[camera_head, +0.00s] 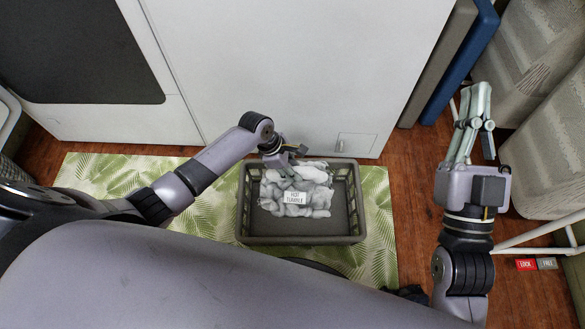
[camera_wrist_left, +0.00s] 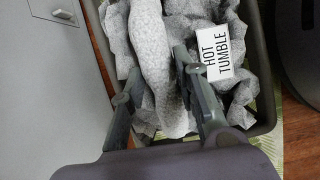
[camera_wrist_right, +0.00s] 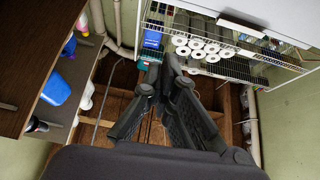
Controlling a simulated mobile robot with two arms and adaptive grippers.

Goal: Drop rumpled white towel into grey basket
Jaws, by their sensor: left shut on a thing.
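The grey basket (camera_head: 300,240) stands on the leaf-patterned mat. Rumpled white and grey-speckled cloth with a "HOT TUMBLE" label (camera_head: 295,198) lies inside it, in its left and middle part. My left gripper (camera_head: 285,168) is over the basket's back left part. In the left wrist view its fingers (camera_wrist_left: 155,88) are closed around a long fold of the rumpled white towel (camera_wrist_left: 150,35), just above or touching the other cloth. I cannot tell where the towel ends and the cloth below begins. My right gripper (camera_head: 478,95) is away at the right, its fingers together and empty.
The white appliance (camera_head: 300,60) stands right behind the basket. Grey and blue panels (camera_head: 460,60) lean at its right, and woven hampers (camera_head: 550,150) stand at the far right. The right wrist view shows a wire shelf with white rolls (camera_wrist_right: 200,50).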

